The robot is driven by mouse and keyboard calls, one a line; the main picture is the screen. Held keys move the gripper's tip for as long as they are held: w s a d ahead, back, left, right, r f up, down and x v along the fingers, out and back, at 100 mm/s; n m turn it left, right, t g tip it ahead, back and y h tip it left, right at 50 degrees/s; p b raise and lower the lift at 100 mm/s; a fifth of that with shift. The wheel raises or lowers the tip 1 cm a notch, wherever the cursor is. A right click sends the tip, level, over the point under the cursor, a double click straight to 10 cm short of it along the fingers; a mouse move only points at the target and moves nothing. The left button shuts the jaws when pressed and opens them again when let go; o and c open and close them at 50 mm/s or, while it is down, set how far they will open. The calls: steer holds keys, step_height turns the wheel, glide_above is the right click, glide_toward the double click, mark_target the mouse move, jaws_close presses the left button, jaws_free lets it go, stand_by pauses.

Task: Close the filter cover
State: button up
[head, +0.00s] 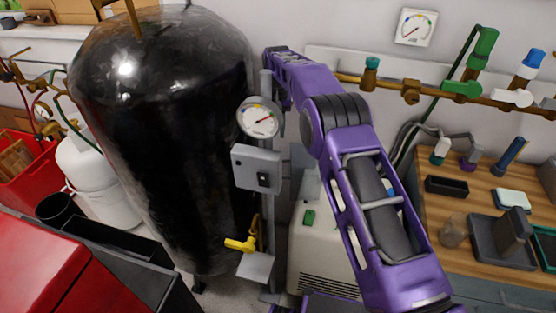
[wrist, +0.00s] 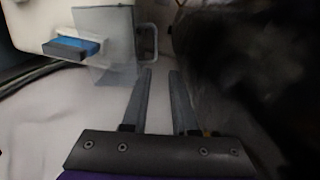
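In the wrist view a pale machine housing (wrist: 35,22) fills the upper left. A blue piece with a dark front (wrist: 72,47) sticks out of it. Next to it a grey, see-through panel (wrist: 105,62) hangs open-looking; it may be the filter cover, but I cannot tell for sure. My gripper (wrist: 161,72) has its two fingers apart with nothing between them. The fingers are right of the panel and appear not to touch it. In the head view my gripper is hidden, and a pale machine (head: 318,255) shows partly behind my purple arm.
A large black tank (head: 165,130) stands left of my arm. A post carries a gauge (head: 260,119), a grey box (head: 257,168) and a yellow valve (head: 242,244). A wooden bench (head: 455,220) with small items is at right. A dark, blurred mass (wrist: 245,75) crowds my gripper's right side.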

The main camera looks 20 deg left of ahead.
step_height(320, 180, up, 6)
stand_by(0.7)
steer(key=shift+r, duration=0.15)
